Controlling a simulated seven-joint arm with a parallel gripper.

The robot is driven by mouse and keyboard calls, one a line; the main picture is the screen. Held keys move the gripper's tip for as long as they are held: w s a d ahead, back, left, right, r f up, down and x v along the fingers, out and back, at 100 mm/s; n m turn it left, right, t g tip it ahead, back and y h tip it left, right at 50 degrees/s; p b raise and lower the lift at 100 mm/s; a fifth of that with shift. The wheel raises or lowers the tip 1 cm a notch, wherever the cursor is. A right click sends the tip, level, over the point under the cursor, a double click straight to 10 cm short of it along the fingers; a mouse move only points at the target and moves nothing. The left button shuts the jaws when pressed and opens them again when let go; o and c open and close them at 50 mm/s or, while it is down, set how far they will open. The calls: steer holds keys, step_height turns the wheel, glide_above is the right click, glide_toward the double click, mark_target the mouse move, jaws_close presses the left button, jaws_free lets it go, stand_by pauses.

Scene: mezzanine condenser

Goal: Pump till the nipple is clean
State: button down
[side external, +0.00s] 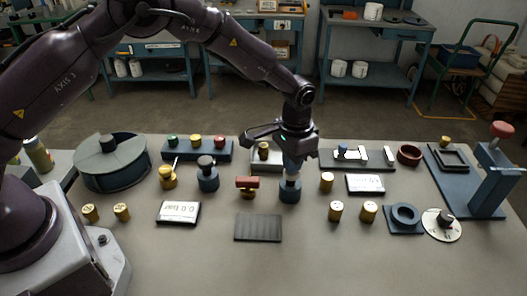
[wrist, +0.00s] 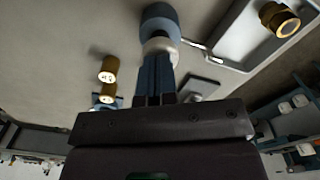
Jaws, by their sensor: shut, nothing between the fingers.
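My gripper (side external: 292,170) is shut and points straight down over a short blue cylinder (side external: 290,191) with a pale round top. In the wrist view my closed fingers (wrist: 158,62) meet the pale top (wrist: 159,45) of the blue cylinder (wrist: 160,18); they look to touch it, but a small gap cannot be ruled out. A thin bent silver spout (wrist: 197,45) runs from beside the cylinder towards a grey plate. A brass fitting (wrist: 283,20) sits on that plate, perhaps the nipple; it also shows behind my gripper (side external: 263,149). Whether it is clean cannot be told.
A red-topped valve (side external: 247,184) and a dark-knobbed blue post (side external: 208,175) stand left of the cylinder. Brass cylinders (side external: 327,182) and a display (side external: 365,184) stand right. A dark ribbed pad (side external: 258,228) lies in front. The front table edge is clear.

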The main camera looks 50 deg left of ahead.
steer(key=shift+f, duration=1.2)
steer(key=shift+r, duration=3.3)
steer(key=s+a+r+n+t, duration=0.1)
steer(key=s+a+r, duration=0.4)
steer(key=s+r, duration=0.6)
steer(key=s+a+r+n+t, duration=0.2)
steer(key=s+a+r+t, duration=0.2)
steer(key=s+r, duration=0.7)
steer(key=s+a, duration=0.2)
steer(key=s, duration=0.5)
steer(key=shift+a+t, duration=0.15)
steer(key=shift+t, duration=0.15)
